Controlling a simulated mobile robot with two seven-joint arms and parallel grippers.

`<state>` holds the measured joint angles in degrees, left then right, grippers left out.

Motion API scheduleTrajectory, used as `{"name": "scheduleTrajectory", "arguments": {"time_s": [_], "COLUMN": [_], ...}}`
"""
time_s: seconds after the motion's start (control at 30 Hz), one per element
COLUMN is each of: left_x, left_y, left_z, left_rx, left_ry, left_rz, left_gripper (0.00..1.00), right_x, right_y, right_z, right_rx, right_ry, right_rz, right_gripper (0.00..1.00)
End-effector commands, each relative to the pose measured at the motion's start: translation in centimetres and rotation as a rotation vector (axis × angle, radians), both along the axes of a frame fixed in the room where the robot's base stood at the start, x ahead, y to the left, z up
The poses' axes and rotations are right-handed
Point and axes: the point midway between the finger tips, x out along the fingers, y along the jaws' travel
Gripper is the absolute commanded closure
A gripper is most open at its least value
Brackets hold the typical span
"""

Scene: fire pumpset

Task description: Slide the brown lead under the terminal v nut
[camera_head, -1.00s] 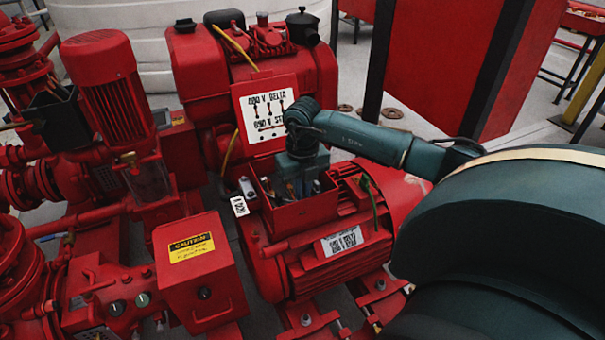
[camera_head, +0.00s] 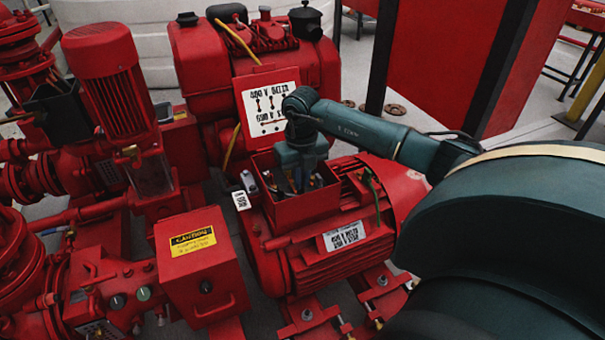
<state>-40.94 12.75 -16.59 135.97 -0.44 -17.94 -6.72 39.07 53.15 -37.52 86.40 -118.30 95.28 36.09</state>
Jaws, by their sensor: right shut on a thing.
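My right gripper (camera_head: 302,182) points down into the open red terminal box (camera_head: 294,212) on top of the red motor. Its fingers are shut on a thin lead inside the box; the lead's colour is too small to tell. Several thin leads and small metal parts show around the fingertips. The terminal v nut cannot be picked out; the gripper and the box walls hide part of the inside. My left gripper is not in view.
The box's lid with a white wiring label (camera_head: 269,110) stands upright behind the box. A red control box with a yellow caution label (camera_head: 193,240) stands front left. My right arm covers the right side.

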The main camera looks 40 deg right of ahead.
Motion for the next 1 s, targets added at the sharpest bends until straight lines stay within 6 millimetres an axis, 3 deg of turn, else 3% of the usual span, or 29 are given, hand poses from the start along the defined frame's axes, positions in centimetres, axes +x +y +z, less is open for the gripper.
{"name": "scheduleTrajectory", "arguments": {"time_s": [0.4,0.43,0.7,0.87,1.0], "left_x": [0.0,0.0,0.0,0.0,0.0], "left_y": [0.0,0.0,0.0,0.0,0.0], "left_z": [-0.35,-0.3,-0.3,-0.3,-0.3], "left_rx": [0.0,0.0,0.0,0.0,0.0], "left_ry": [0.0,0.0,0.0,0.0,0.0], "left_rz": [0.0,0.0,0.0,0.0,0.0], "left_gripper": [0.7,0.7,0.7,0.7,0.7], "right_x": [0.78,0.75,0.73,0.73,0.72], "right_y": [-0.25,-0.25,-0.23,-0.23,-0.24], "right_z": [0.03,0.05,0.05,0.04,0.03], "right_rx": [0.0,-0.001,0.0,0.0,0.0], "right_ry": [0.0,0.0,0.0,0.0,0.0], "right_rz": [0.0,0.001,0.001,0.001,0.001], "right_gripper": [1.0,0.89,0.67,0.66,0.56]}}
